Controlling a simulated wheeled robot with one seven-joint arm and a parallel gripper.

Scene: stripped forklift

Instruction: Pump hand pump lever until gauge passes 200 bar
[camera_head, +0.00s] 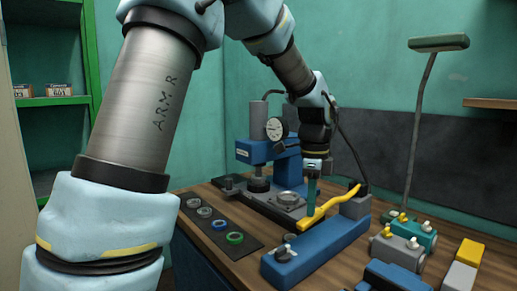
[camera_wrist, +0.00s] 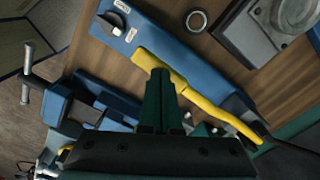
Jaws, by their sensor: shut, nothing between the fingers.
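The yellow pump lever (camera_head: 326,206) lies low along the blue hand pump (camera_head: 318,246), rising slightly to its grey block at the right. In the wrist view the lever (camera_wrist: 196,92) runs diagonally beside the blue pump body (camera_wrist: 172,45). My gripper (camera_head: 312,198) points down with its green fingers together and empty. Its tips (camera_wrist: 160,72) are at the lever near its free end; I cannot tell whether they touch it. The round gauge (camera_head: 276,128) has a white face by the blue press; its reading is too small to tell. A valve knob (camera_wrist: 113,20) sits at the pump's end.
The blue press (camera_head: 267,150) stands behind the pump. A dark mat (camera_head: 215,224) with several rings lies left. Teal and grey valve parts (camera_head: 408,232) and a blue vise (camera_head: 390,277) crowd the right. A lamp (camera_head: 420,120) rises at the back.

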